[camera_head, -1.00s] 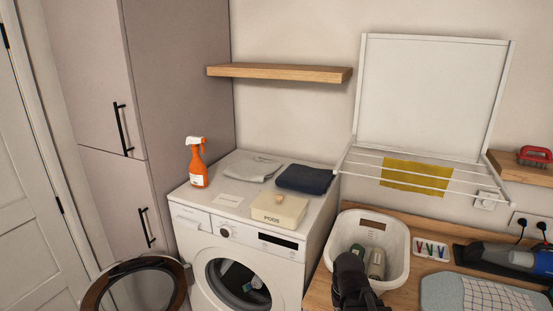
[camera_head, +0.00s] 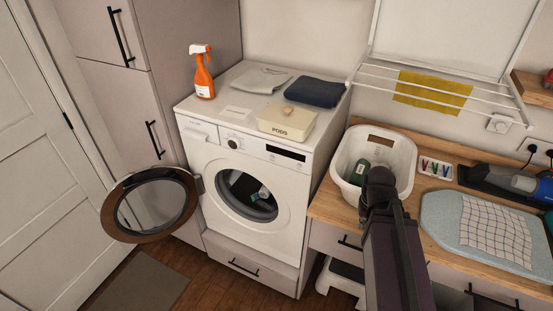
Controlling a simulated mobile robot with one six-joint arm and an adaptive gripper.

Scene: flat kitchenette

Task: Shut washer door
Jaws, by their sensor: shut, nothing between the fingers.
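The white washer (camera_head: 245,180) stands left of the wooden counter, in the camera_head view. Its round door (camera_head: 152,204), with a brown-black rim and glass middle, is swung wide open to the left on its hinge. The washer's opening (camera_head: 247,196) is uncovered, and some dark and pale items show inside the drum. My dark arm rises from the bottom of the picture at the right of the washer, in front of the laundry basket. I cannot make out my gripper's fingers, and the arm is apart from the door.
On the washer top are an orange spray bottle (camera_head: 202,73), folded cloths (camera_head: 314,92) and a pods box (camera_head: 287,121). A white basket (camera_head: 402,152) stands on the counter (camera_head: 430,188). A white step stool (camera_head: 341,277) is below. Floor (camera_head: 215,287) before the washer is clear.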

